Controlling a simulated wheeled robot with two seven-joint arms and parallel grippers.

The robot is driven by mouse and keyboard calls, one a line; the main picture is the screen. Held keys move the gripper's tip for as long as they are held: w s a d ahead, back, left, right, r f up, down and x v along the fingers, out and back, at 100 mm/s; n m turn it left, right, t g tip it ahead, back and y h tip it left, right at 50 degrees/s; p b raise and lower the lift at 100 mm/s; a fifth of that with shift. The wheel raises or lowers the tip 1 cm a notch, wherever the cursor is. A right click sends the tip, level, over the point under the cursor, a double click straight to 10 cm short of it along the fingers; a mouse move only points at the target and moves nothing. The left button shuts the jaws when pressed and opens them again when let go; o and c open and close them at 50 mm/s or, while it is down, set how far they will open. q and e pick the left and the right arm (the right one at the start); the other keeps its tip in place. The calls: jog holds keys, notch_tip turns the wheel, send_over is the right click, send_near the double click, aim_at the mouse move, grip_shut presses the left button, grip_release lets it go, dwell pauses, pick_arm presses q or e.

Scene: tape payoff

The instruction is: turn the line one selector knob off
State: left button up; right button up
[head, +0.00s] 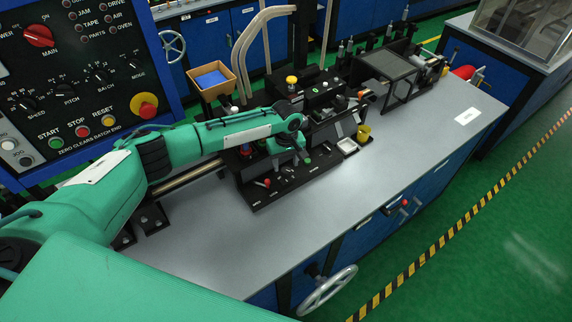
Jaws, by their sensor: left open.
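My left arm comes in from the left over the bench. My left gripper (303,155) is at its end, open, small in the picture, above the back part of a low black panel (262,200). The panel carries small knobs or switches, one of them a red-topped switch (266,182), with labels too small to read. I cannot tell which of these is the line one selector knob, or whether the gripper touches one. The arm hides part of the panel's back. My right gripper is not in view.
A tall control panel (70,75) with a red MAIN knob (39,36) and a red stop button (144,105) stands at left. Black machinery (385,75) and a yellow cup (363,133) stand beyond the gripper. The grey bench top (400,155) is clear at front.

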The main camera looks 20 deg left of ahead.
aim_at(286, 170)
pick_arm(q)
jog(key=shift+f, duration=1.65)
jog(key=c, duration=1)
jog(key=shift+o, duration=0.2)
